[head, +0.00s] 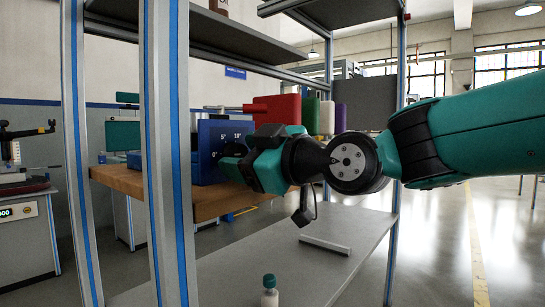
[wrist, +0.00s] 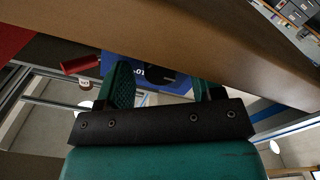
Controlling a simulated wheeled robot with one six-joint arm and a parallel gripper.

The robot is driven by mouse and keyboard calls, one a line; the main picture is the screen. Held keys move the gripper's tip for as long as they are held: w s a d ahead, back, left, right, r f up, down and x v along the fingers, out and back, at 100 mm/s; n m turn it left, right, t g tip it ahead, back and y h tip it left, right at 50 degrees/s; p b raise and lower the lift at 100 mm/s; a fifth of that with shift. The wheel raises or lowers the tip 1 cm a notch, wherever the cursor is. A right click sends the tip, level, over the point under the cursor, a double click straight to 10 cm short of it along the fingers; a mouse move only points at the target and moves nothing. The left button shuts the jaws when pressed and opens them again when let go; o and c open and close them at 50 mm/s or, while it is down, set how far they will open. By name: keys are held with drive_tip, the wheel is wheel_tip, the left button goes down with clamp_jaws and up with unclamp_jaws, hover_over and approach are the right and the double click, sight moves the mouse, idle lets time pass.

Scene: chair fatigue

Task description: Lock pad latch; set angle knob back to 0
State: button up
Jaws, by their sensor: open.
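A blue box (head: 207,135) with white angle marks such as 5° and 10° stands on a wooden tabletop. My gripper (head: 228,168) is in front of its lower face and hides part of it. In the wrist view the two green fingers of my open gripper (wrist: 163,82) are spread before the blue face (wrist: 178,86). A dark rounded part (wrist: 160,75), possibly the knob, shows between them; I cannot tell whether the fingers touch it. Partly hidden white lettering is beside it. The knob's pointer and the pad latch cannot be made out.
The wooden tabletop (head: 125,180) bears the box. Red (head: 272,110), green, white and purple blocks are behind my arm. A blue-striped frame post (head: 168,150) stands close in front. A grey lower shelf (head: 245,262) carries a small bottle (head: 270,292). A red rod (wrist: 80,65) is near the left finger.

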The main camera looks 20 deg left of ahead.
drive_tip(key=shift+d, duration=0.1)
drive_tip(key=v, duration=1.7)
drive_tip(key=shift+d+f, duration=0.1)
drive_tip(key=shift+d, duration=0.05)
